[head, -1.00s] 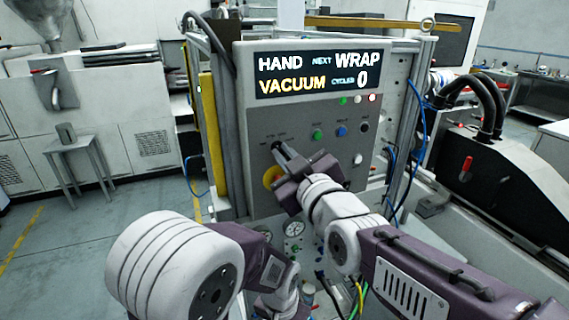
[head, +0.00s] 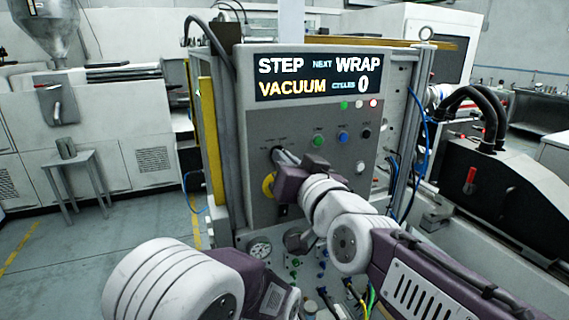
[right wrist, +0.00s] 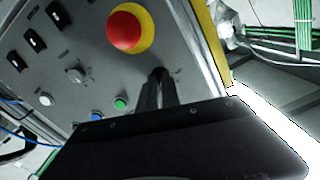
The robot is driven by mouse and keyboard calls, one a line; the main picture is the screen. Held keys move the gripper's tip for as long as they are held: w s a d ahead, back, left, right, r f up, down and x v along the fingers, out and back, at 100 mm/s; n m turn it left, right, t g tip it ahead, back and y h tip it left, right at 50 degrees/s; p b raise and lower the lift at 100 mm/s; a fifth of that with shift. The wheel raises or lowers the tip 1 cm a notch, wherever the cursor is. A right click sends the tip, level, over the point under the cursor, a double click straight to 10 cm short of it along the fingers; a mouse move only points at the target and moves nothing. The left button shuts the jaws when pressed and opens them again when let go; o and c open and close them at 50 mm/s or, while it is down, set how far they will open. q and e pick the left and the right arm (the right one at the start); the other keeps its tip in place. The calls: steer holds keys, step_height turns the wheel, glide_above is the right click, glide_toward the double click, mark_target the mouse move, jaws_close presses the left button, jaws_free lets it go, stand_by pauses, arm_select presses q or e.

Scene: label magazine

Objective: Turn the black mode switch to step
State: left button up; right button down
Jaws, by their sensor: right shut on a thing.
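The black mode switch (head: 275,149) is on the left of the grey control panel, largely hidden by my right gripper (head: 281,155). My right gripper is shut on the switch, its fingers pointing at the panel. In the right wrist view the dark fingers (right wrist: 157,92) meet the panel at the switch (right wrist: 158,72), whose marking is hidden. The display (head: 318,76) above reads STEP, NEXT WRAP, VACUUM, CYCLES 0. My left arm shows at the lower left of the head view, but its gripper cannot be made out.
A red emergency button (right wrist: 126,28) on a yellow base is close to the fingers. A pressure gauge (head: 260,248) and coloured fittings are below.

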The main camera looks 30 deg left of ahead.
steer(key=shift+f+m, duration=0.15)
steer(key=shift+m, duration=0.25)
steer(key=c, duration=1.6)
jaws_free()
steer(key=shift+o, duration=0.2)
steer(key=shift+s+d, duration=0.1)
steer(key=v, duration=0.8)
steer(key=shift+s+d, duration=0.25)
steer(key=shift+d, duration=0.05)
